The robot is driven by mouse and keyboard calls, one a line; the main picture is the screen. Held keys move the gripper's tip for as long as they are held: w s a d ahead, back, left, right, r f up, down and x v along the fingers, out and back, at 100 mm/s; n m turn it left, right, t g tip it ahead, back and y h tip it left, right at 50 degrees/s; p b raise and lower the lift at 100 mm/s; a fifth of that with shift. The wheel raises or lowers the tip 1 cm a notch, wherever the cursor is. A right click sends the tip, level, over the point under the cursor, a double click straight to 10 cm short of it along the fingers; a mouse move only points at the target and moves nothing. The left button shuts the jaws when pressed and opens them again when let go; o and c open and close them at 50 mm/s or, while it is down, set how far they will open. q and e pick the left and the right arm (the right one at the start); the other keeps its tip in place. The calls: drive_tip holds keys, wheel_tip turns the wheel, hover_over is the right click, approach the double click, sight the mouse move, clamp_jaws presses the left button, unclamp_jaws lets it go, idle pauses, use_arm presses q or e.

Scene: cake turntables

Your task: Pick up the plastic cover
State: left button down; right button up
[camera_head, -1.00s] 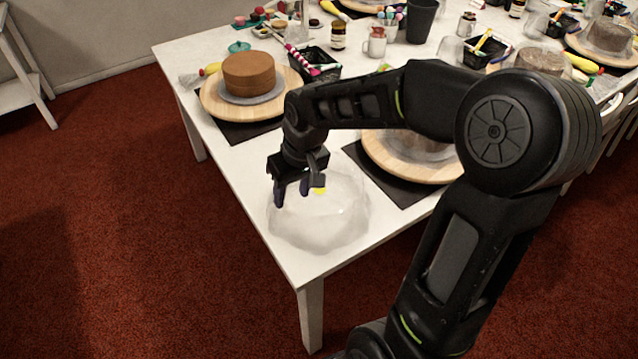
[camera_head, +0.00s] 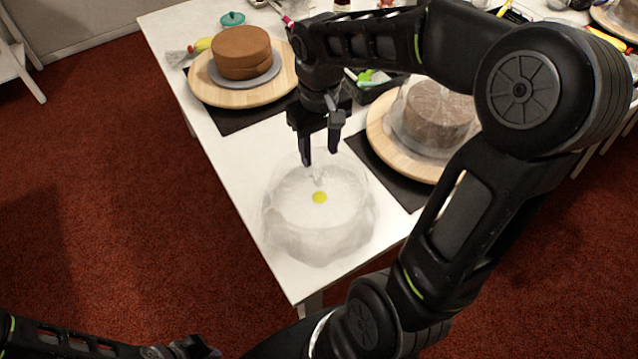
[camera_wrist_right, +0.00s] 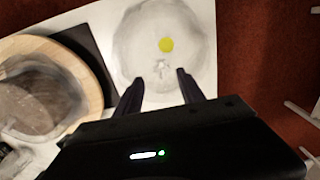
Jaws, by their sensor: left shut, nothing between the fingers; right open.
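A clear, hazy plastic cover (camera_head: 322,235) stands on the near corner of the white table. It has a small clear knob on top (camera_head: 318,176) and a yellow spot beside it. My right gripper (camera_head: 320,158) is open and points down just behind and above the knob. In the right wrist view the cover (camera_wrist_right: 190,35) lies beyond my open fingers (camera_wrist_right: 160,78), with the knob between and just past the tips. I cannot tell whether the fingers touch it. My left gripper (camera_head: 195,348) is at the bottom left, shut and empty, far from the cover.
A brown cake (camera_head: 242,52) sits on a wooden turntable (camera_head: 205,93) behind left. Right of the cover, another cake (camera_head: 440,112) under clear plastic stands on a turntable (camera_head: 380,140) over a black mat. The table's front and left edges are close to the cover.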

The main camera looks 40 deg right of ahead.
sight(319, 174)
wheel_tip(319, 174, down, 2)
drive_tip(key=shift+f, duration=0.35)
drive_tip(key=shift+f, duration=0.1)
wheel_tip(319, 174, down, 5)
drive_tip(key=shift+w+p, duration=0.1)
drive_tip(key=shift+p, duration=0.6)
drive_tip(key=shift+c, duration=0.5)
clamp_jaws()
idle(1.0)
